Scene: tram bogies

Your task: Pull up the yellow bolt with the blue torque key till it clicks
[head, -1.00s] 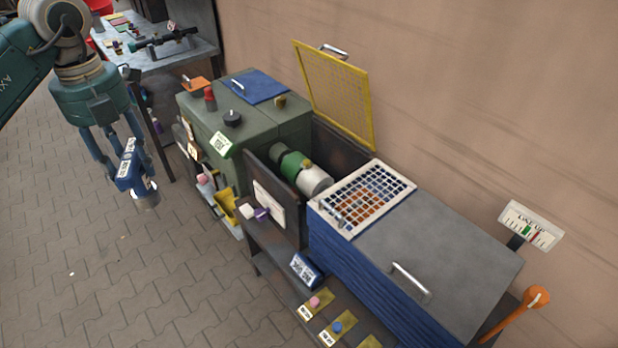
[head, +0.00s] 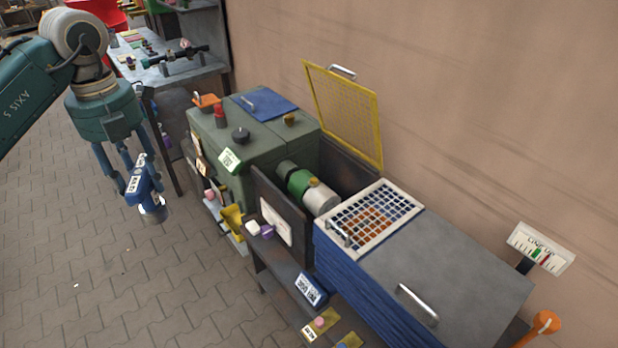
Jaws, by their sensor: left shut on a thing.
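My left gripper (head: 138,182) hangs at the left of the head view, above the paved floor. It is shut on a blue tool with white labels and a silver round end, which looks like the blue torque key (head: 148,194). The silver end points down. The gripper and key are left of the green machine, apart from it. A small yellow piece (head: 314,182) sits on the green and white cylinder in the open bay; I cannot tell if it is the yellow bolt. Another small yellow-brown knob (head: 289,119) is on the green cabinet top. My right gripper is out of view.
The green cabinet (head: 215,130) stands beside the bay under a raised yellow mesh lid (head: 345,115). A white grid (head: 375,215) and grey cover (head: 440,270) lie to the right. A blue labelled box (head: 310,288) sits on the low shelf. Floor at left is clear.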

